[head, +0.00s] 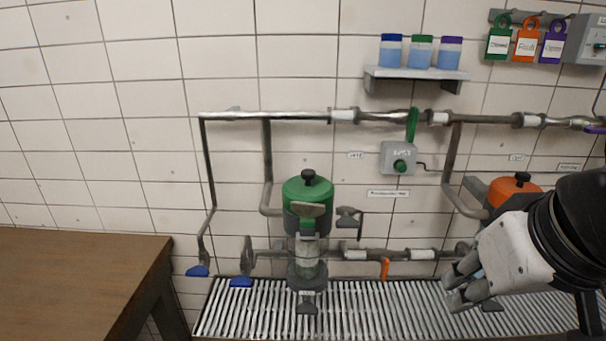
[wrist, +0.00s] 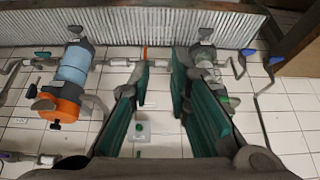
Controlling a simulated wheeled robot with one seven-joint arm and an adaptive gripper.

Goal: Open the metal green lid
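The green metal lid (head: 307,192) with a black knob sits on top of a glass-and-metal vessel (head: 307,262) in the middle of the head view. My gripper (head: 468,286) is at the lower right of the head view, well to the right of the lid and lower than it. In the wrist view my gripper (wrist: 162,70) shows two teal-padded fingers apart with nothing between them. The vessel (wrist: 206,62) shows beside the right finger there, and that finger hides most of the lid.
An orange-lidded vessel (head: 514,188) stands behind my arm at right. Pipes with blue-handled valves (head: 198,271) run along the tiled wall. A slatted metal grate (head: 380,310) lies below. A wooden table (head: 80,275) is at left. A small shelf (head: 415,74) holds three jars.

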